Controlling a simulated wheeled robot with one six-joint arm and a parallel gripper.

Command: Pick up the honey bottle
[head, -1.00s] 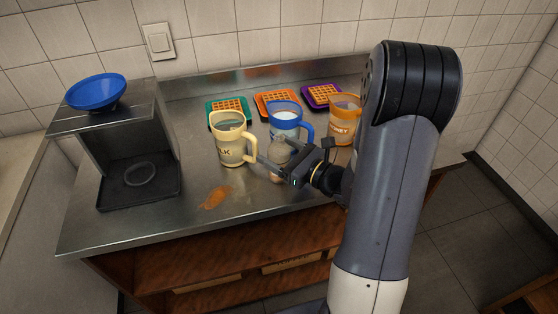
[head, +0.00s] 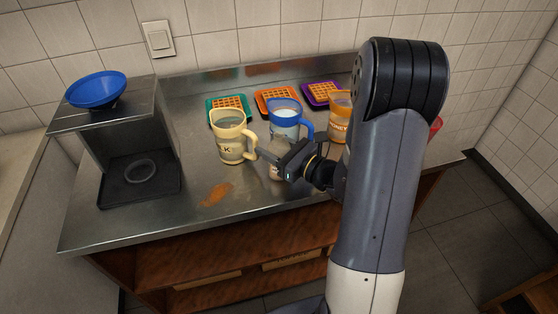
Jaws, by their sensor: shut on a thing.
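My gripper (head: 266,160) is in front of the blue pitcher, its fingers pointing left toward the cream pitcher's handle. It is shut on a small pale beige bottle (head: 275,173), which is mostly hidden behind the fingers; only its lower part shows clearly. I cannot read any label on it, nor tell whether its base touches the counter. An orange pitcher (head: 338,131) with lettering that looks like "ONEY" stands to the right, partly behind my arm.
The cream pitcher (head: 231,148) is close left of the fingers, the blue pitcher (head: 284,124) just behind. Green (head: 212,118), orange (head: 262,108) and purple (head: 309,98) waffle trays line the back. A dispenser stand (head: 110,114) with a blue bowl (head: 96,90) stands left. The front counter is mostly clear, with an orange-brown patch (head: 216,195).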

